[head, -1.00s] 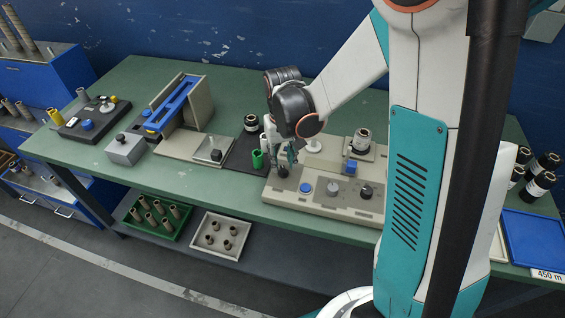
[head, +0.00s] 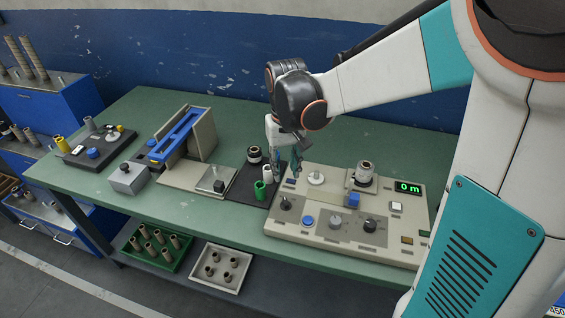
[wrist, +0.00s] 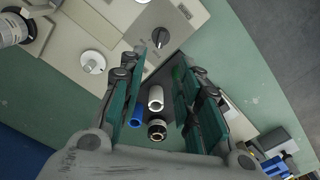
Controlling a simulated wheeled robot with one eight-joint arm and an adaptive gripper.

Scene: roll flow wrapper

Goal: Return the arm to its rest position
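My gripper (head: 285,160) hangs from the arm above the left end of the beige control panel (head: 330,250). In the wrist view my gripper (wrist: 165,70) has its green-padded fingers wide apart, with nothing held between them.
The panel carries knobs, a white spindle (head: 316,178), a mounted roll (head: 364,174) and a display (head: 407,187) reading 0 m. A beige-and-blue fixture (head: 180,135) stands left on the green table (head: 120,225). Trays of cores (head: 155,245) sit below. The blue wall (head: 200,75) is behind.

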